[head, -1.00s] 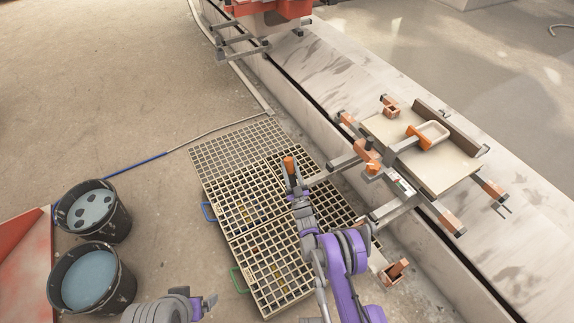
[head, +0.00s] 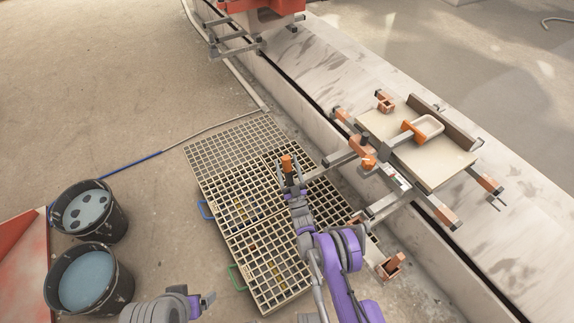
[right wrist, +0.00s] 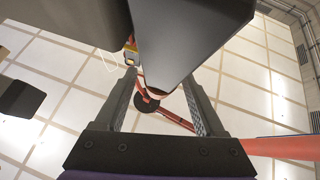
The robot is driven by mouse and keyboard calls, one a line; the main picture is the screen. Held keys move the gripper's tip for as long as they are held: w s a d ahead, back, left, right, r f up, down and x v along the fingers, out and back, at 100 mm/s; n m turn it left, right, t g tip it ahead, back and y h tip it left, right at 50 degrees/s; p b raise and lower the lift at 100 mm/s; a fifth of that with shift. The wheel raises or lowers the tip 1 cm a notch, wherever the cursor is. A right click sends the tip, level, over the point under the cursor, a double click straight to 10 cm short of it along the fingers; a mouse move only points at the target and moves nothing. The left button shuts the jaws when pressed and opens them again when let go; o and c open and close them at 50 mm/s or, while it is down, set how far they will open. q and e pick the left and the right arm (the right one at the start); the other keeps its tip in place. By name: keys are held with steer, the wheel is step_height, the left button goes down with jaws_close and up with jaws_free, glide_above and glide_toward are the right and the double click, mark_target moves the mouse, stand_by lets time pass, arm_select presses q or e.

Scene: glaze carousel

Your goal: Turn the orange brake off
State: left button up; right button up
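The carousel (head: 432,162) stands at the right, with a pale board and several arms with orange parts. An orange knob (head: 368,161) sits on its near side; I cannot tell for sure which orange part is the brake. My right gripper (head: 291,174) is above the grating, left of the carousel. A dark piece with an orange end (head: 287,160) shows at its fingertips. In the right wrist view the fingers (right wrist: 163,90) are wide apart, and a large dark body (right wrist: 190,40) partly covers the space between them. My left gripper (head: 203,303) is low in the head view, its opening unclear.
Floor gratings (head: 236,145) lie under my right arm. A bucket of pale liquid (head: 88,290) and a second bucket (head: 88,208) stand at the left. A hose (head: 132,162) crosses the floor. A long pale ledge (head: 345,65) runs behind the carousel.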

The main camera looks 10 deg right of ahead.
mark_target(289, 169)
steer(key=shift+s, duration=0.1)
steer(key=shift+s+d+f, duration=0.1)
steer(key=shift+s+f, duration=0.1)
steer(key=v, duration=0.2)
steer(key=shift+s+d+f, duration=0.1)
steer(key=shift+s, duration=0.35)
steer(key=s+d+p, duration=0.2)
steer(key=s, duration=0.9)
